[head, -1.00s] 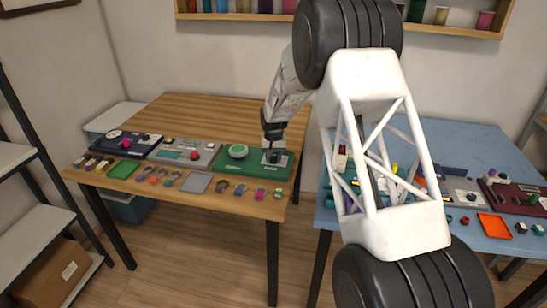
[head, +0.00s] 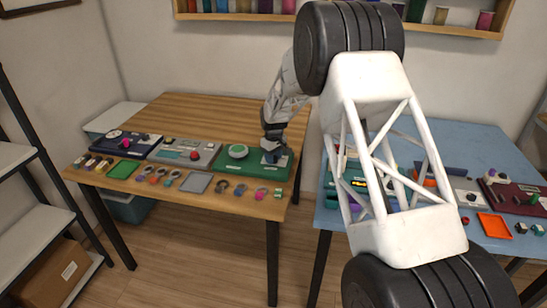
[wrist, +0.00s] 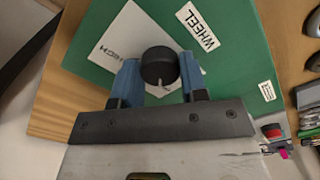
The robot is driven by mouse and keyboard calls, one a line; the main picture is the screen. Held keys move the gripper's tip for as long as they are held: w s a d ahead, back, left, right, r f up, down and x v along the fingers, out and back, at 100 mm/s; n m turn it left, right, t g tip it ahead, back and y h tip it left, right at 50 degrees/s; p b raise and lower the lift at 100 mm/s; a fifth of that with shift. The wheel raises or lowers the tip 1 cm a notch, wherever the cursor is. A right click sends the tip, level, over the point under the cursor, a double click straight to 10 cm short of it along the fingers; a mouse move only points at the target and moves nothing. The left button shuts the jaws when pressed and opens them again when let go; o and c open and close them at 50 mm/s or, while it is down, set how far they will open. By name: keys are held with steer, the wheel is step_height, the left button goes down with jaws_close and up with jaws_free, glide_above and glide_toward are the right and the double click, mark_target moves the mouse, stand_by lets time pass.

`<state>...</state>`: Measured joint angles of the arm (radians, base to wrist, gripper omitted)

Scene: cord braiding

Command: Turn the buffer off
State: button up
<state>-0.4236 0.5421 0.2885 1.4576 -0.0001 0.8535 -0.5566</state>
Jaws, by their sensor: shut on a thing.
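A green panel (head: 240,160) lies at the right front of the wooden table. A black round knob (wrist: 158,66) stands on its white plate (wrist: 130,45), where part of the word HIGH shows in the wrist view. A label (wrist: 197,27) beside it reads WHEEL. My gripper (head: 272,155) is over the right end of the panel. In the wrist view its blue fingers (wrist: 157,82) are on both sides of the knob and shut on it. The rest of the plate's lettering is hidden by the gripper. I cannot read a label saying buffer.
A round pale-green part (head: 237,151) is on the panel left of my gripper. A grey panel (head: 186,153) and a dark blue panel (head: 127,143) lie farther left. Several small items line the front edge. A blue table (head: 480,150) with other panels stands to the right.

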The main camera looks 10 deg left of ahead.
steer(key=shift+n, duration=0.5)
steer(key=o, duration=0.9)
steer(key=shift+r, duration=0.15)
steer(key=shift+r, duration=3.8)
steer(key=shift+r, duration=3.5)
